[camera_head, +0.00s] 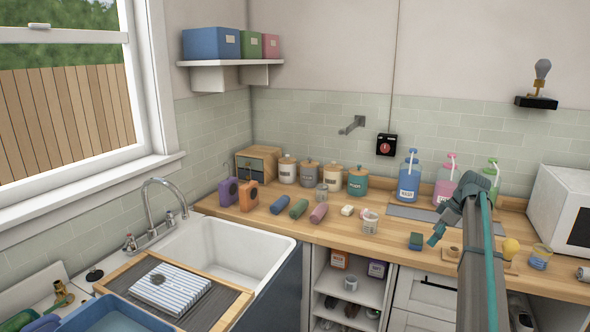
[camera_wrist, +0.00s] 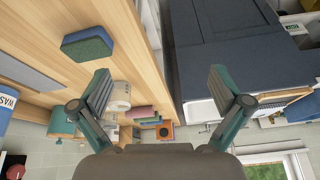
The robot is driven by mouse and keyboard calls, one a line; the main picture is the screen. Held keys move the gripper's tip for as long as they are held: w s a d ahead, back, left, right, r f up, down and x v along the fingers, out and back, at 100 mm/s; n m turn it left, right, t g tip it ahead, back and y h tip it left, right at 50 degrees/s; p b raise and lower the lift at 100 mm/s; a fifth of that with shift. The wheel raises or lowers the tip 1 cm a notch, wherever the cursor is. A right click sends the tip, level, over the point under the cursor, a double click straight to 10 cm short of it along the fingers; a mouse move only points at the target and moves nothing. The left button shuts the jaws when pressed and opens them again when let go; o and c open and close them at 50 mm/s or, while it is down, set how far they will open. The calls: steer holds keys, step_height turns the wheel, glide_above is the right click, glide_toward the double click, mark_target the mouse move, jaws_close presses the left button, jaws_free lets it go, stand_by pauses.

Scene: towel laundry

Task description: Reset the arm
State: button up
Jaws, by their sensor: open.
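My gripper (camera_head: 441,228) hangs over the right part of the wooden counter (camera_head: 330,228), at the end of my raised arm. In the wrist view my gripper (camera_wrist: 160,88) has its two fingers wide apart with nothing between them. A blue-green sponge (camera_head: 416,241) lies on the counter close to the gripper in the head view; the sponge (camera_wrist: 88,46) also shows beside one finger in the wrist view. A folded blue-and-white striped towel (camera_head: 185,290) lies on a dark rack across the sink, far left of the gripper, with a dark round spot on it.
The white sink (camera_head: 240,245) and curved tap (camera_head: 150,195) are at left. Pump bottles (camera_head: 408,178) and a microwave (camera_head: 568,205) stand at right. A glass jar (camera_head: 370,222), rolled cloths (camera_head: 299,208) and canisters (camera_head: 331,178) crowd the counter. Open shelves (camera_head: 322,280) sit below.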

steer(key=s+a+f+m+g+h, duration=0.1)
steer(key=s+a+f+m, duration=0.35)
steer(key=s+f, duration=0.6)
steer(key=s+a+f+m+g, duration=0.1)
steer(key=s+a+f+m, duration=0.4)
steer(key=f, duration=1.1)
steer(key=s+a+f+m+g+h, duration=0.1)
steer(key=s+a+f+m, duration=0.2)
steer(key=s+a+f, duration=0.7)
steer(key=s+a+f+g, duration=0.2)
steer(key=s+f, duration=0.4)
steer(key=s, duration=0.6)
steer(key=s+a+f+n+g+h, duration=0.1)
steer(key=s+a+f, duration=0.3)
steer(key=s, duration=0.9)
steer(key=s+a+f+g, duration=0.3)
steer(key=s+f, duration=0.5)
steer(key=s, duration=0.5)
steer(key=shift+a+f+h, duration=0.35)
steer(key=shift+a+h, duration=0.05)
steer(key=shift+a, duration=0.05)
steer(key=shift+n, duration=0.25)
